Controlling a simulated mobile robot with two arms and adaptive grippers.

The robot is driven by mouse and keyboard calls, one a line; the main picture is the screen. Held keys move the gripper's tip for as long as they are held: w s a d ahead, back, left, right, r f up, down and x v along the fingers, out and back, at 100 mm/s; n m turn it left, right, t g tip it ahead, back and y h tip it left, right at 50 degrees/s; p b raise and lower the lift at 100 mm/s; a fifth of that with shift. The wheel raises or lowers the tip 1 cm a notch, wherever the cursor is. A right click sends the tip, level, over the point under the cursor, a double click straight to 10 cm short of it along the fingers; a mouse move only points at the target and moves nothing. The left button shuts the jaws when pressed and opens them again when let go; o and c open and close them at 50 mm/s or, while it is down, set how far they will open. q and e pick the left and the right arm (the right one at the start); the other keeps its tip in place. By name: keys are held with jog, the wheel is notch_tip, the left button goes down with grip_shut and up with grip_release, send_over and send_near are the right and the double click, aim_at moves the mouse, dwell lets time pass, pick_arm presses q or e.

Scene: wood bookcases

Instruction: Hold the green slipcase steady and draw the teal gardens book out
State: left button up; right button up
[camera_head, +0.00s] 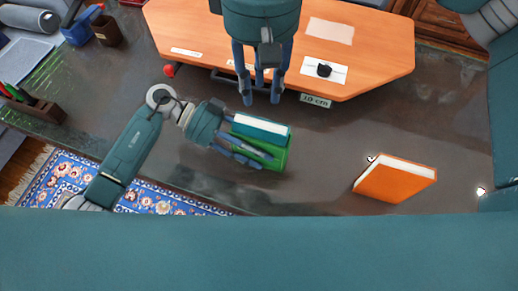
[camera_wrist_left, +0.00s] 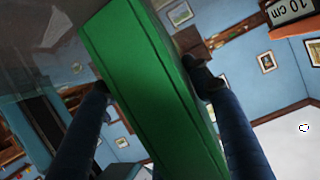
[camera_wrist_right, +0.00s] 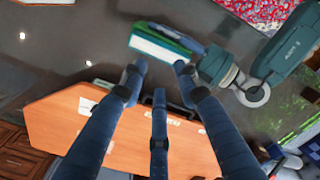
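The green slipcase (camera_head: 281,153) is near the middle of the head view, with the teal gardens book (camera_head: 262,133) in it, pale page edges showing. My left gripper (camera_head: 260,156) has its fingers on the slipcase. In the left wrist view the slipcase (camera_wrist_left: 145,85) fills the space between the fingers, one on each side; the book is hidden there. My right gripper (camera_head: 262,95) is above and behind the slipcase, open and empty, fingers pointing down. In the right wrist view, the book (camera_wrist_right: 158,50) and slipcase (camera_wrist_right: 170,32) lie beyond its spread fingers (camera_wrist_right: 158,75).
Dark surface between is clear.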

aim_at(259, 126)
jog(key=o, duration=0.6)
jog(key=f+m, duration=0.4)
jog(key=m, duration=0.5)
jog(key=f+m, duration=0.4)
jog(key=m, duration=0.6)
jog(key=f+m, duration=0.5)
jog(key=m, duration=0.4)
jog(key=shift+s+a+m, duration=0.1)
jog(key=shift+s+m, duration=0.2)
jog(key=shift+s, duration=0.1)
grip_shut()
